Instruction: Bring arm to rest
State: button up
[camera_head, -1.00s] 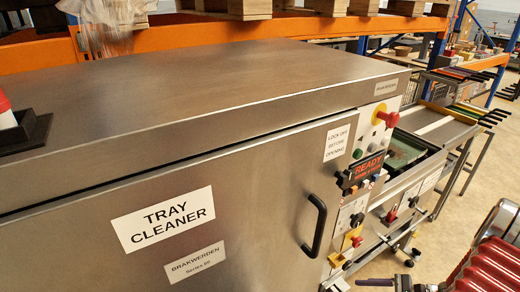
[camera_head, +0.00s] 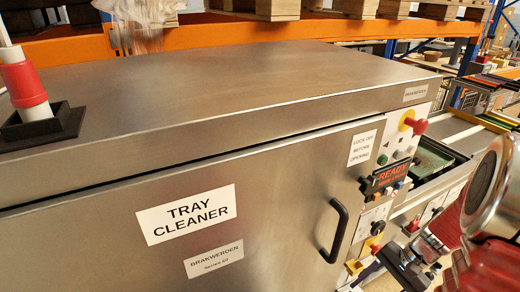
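My arm shows at the right edge in the head view, with a metal joint and a dark red ribbed sleeve. My gripper (camera_head: 412,262) is at the lower right, low in front of the tray cleaner's control side. It is small, dark and partly cut off by the bottom edge, so I cannot tell whether its fingers are open or shut. I see nothing clearly held in it. The tray cleaner (camera_head: 110,240) is a large steel cabinet filling most of the view, with its door looking closed.
The door handle (camera_head: 338,229), READY display (camera_head: 392,174) and red stop knob (camera_head: 420,126) are close to my arm. A green tray (camera_head: 432,157) lies at the machine's side opening. A red-and-white lamp (camera_head: 25,85) stands on top at the left. Orange racking (camera_head: 70,48) runs behind.

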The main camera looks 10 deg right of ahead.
jog(key=s+a+r+n+t+h, duration=0.1)
jog(key=a+r+n+t+h, duration=0.1)
jog(key=a+r+n, duration=0.4)
jog(key=s+a+r+n+t+h, duration=0.2)
jog(key=a+r+n, duration=0.4)
jog(key=a+r, duration=0.6)
notch_tip(320, 180, up, 4)
jog(key=shift+s+a+r+t+h, duration=0.15)
jog(key=shift+s+a+t+h, duration=0.1)
jog(key=shift+t+h, duration=0.6)
jog(key=shift+c, duration=0.6)
